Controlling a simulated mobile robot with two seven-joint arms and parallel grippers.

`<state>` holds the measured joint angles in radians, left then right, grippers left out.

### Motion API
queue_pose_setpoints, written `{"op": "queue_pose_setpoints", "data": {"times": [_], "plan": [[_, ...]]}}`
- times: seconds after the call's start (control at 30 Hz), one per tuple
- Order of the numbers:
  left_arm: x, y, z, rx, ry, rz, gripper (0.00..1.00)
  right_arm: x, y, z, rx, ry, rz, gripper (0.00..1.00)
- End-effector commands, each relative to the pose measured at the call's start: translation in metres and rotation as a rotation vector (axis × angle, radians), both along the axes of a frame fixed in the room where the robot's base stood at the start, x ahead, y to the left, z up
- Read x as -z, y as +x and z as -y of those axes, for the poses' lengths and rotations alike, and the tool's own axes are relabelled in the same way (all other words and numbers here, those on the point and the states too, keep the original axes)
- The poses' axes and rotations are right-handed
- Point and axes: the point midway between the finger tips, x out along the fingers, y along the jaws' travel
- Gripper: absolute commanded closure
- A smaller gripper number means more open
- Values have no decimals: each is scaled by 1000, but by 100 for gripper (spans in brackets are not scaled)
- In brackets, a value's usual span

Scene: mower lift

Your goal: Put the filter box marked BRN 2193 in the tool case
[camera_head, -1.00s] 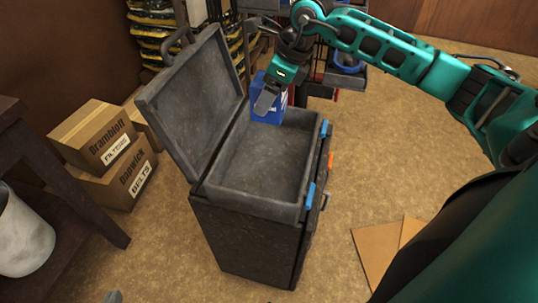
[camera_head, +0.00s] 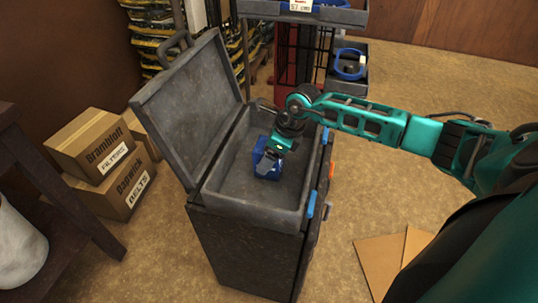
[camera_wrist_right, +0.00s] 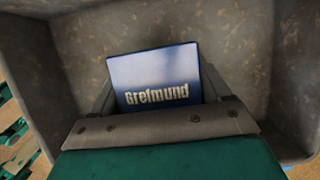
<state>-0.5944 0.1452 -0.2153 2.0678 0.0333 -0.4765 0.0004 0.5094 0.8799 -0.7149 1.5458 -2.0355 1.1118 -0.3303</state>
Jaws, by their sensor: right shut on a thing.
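The tool case (camera_head: 222,193) stands on the floor with its lid (camera_head: 190,100) swung open to the left. A blue filter box (camera_head: 262,160) is inside the case's tray, towards the back. My right gripper (camera_head: 270,163) reaches in from above and is shut on the blue box. In the right wrist view the box (camera_wrist_right: 155,82) reads "Grefmund" and sits between the fingers of the gripper (camera_wrist_right: 160,105), with the tray walls around it. The BRN 2193 marking does not show. I cannot tell whether the box touches the tray floor. My left gripper is out of view.
Cardboard boxes (camera_head: 97,148) marked Brambloft and Danwick stand left of the case. A dark table (camera_head: 60,195) is at the left edge. A shelf rack with a blue ring (camera_head: 350,64) stands behind. Flat cardboard (camera_head: 385,265) lies on the floor at right.

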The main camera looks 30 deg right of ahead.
Motion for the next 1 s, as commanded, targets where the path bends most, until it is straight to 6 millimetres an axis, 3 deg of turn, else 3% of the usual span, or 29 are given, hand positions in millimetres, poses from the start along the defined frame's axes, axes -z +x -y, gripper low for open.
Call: {"op": "queue_pose_setpoints", "data": {"times": [0.33,0.37,0.6,0.87,1.0], "plan": [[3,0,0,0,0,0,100,3,1,0,1,1,4,66],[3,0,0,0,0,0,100,3,1,0,0,1,2,21],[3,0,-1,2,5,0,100,2,0,0,0,1,2,0],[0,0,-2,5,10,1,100,-1,1,0,0,1,2,0],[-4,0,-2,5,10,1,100,-15,-3,4,0,0,4,0]]}}
